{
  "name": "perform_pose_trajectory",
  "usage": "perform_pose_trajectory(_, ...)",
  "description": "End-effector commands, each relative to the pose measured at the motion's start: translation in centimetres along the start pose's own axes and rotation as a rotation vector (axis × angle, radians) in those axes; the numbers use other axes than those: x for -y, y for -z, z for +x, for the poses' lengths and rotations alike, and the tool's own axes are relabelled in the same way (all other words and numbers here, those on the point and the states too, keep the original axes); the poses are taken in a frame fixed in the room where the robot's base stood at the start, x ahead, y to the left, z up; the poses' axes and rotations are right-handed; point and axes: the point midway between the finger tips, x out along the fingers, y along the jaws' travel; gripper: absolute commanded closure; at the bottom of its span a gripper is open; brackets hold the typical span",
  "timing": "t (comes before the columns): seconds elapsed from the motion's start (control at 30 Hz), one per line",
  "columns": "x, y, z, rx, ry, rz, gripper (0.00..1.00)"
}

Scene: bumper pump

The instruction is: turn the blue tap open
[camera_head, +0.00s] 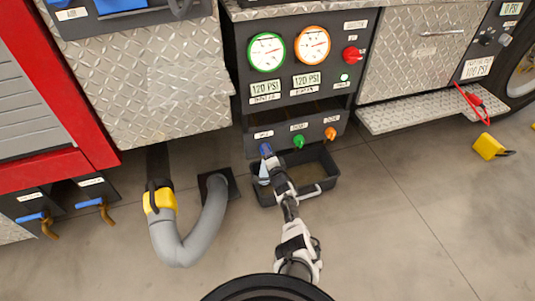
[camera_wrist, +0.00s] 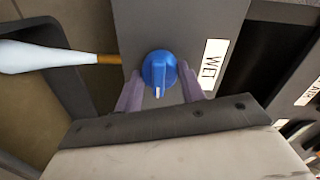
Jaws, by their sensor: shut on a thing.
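The blue tap (camera_wrist: 158,72) is a round knob with a raised grip bar, on a dark panel. In the head view the blue tap (camera_head: 266,149) is the leftmost of three taps under the gauge panel. My gripper (camera_wrist: 160,92) has one finger on each side of the knob and is shut on it. In the wrist view the grip bar stands roughly upright, with a pale mark at its lower end. In the head view my gripper (camera_head: 267,157) reaches up to the tap from below and partly hides it.
A green tap (camera_head: 298,141) and an orange tap (camera_head: 330,133) sit to the right. A dark bin (camera_head: 322,187) stands below, with a white bottle-like object (camera_wrist: 45,57) near the tap. A grey hose (camera_head: 187,243) lies left.

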Motion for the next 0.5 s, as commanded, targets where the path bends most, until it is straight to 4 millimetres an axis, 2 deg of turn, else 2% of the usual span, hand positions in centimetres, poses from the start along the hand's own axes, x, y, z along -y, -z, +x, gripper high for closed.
perform_pose_trajectory(0.27, 0.15, 0.13, 0.10, -0.002, 0.002, 0.003, 0.84)
perform_pose_trajectory(0.3, 0.16, 0.14, 0.10, -0.002, 0.002, 0.003, 0.57)
perform_pose_trajectory(0.43, 0.12, 0.10, 0.07, -0.002, 0.002, 0.002, 0.40)
perform_pose_trajectory(0.5, 0.10, 0.07, 0.06, -0.001, 0.001, 0.002, 0.39)
